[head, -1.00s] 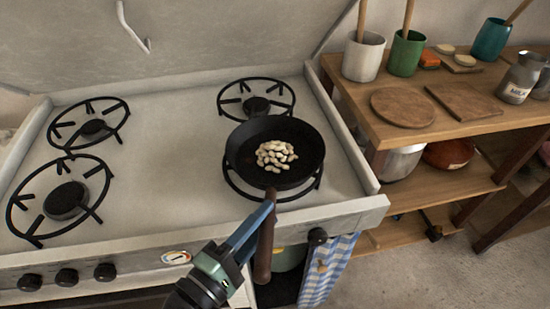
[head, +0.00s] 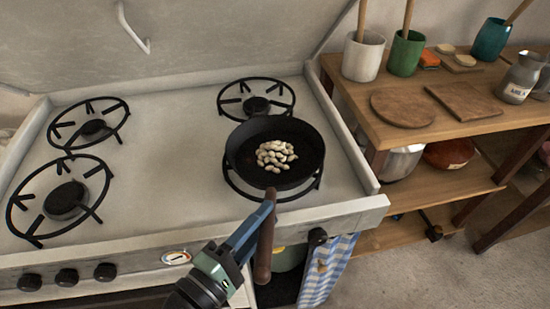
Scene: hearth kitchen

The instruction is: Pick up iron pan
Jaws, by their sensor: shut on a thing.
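The black iron pan (head: 240,158) sits over the front right burner of the white stove. A small heap of pale, peanut-like pieces (head: 275,154) lies in it. Its brown handle (head: 264,262) points toward me past the stove's front edge. My gripper (head: 266,212) comes in from the lower left and is shut on the handle, close to the pan body. I cannot tell whether the pan still rests on the burner grate. The far finger is mostly hidden by the handle.
Three other burners are bare, such as the front left one (head: 64,200). A wooden shelf (head: 420,135) at the right holds cups, boards and a milk jug (head: 522,78). A blue checked cloth (head: 325,268) hangs at the stove front, near a knob (head: 317,236).

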